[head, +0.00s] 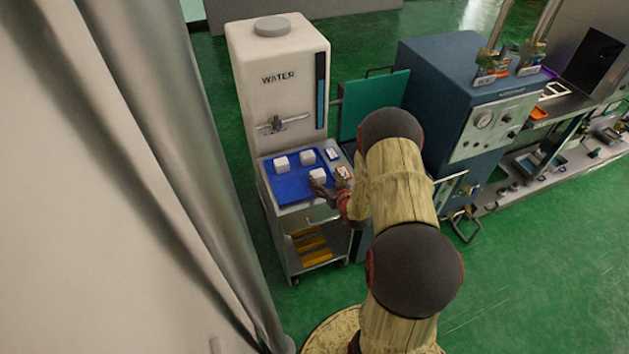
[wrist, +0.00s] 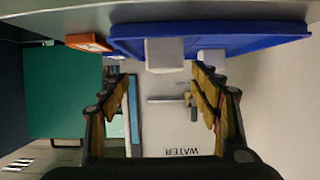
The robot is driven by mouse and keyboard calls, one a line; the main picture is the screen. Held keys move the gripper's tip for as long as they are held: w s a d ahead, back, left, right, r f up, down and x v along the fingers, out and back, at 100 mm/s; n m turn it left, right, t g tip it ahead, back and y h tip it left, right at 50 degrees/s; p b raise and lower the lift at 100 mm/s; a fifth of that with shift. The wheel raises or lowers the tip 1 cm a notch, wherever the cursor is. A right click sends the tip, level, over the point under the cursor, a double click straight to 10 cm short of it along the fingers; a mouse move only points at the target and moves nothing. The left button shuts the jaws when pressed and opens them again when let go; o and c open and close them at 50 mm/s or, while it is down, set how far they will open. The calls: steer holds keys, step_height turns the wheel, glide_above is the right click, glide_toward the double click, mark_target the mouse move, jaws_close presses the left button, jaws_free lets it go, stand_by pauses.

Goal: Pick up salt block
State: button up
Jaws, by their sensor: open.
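Three white salt blocks sit on a blue tray (head: 289,190) on the cart top: a left block (head: 281,164), a back block (head: 307,157) and a front right block (head: 318,175). My gripper (head: 322,187) is low over the tray's right side, close to the front right block and partly covering it. The wrist view is upside down. There my gripper (wrist: 160,75) is open and empty, and a white block (wrist: 165,53) shows between and beyond its fingertips. Another block (wrist: 211,55) shows near the right finger. Contact with a finger is not visible.
The white water tank (head: 278,95) with a tap stands behind the tray. An orange item (head: 343,173) and a small white-and-blue item (head: 333,153) lie right of the tray. A blue machine (head: 450,90) and a green panel (head: 372,103) stand to the right.

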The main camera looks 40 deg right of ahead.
mark_target(319, 175)
steer(key=x, duration=0.3)
steer(key=a+b+x, duration=0.1)
steer(key=x, duration=0.1)
steer(key=shift+w+f, duration=0.15)
steer(key=shift+f, duration=0.15)
steer(key=shift+w+d+f, duration=0.1)
steer(key=shift+w+d, duration=0.05)
steer(key=shift+w, duration=0.2)
steer(key=shift+c, duration=1.2)
steer(key=c, duration=1.1)
steer(key=shift+c, duration=0.5)
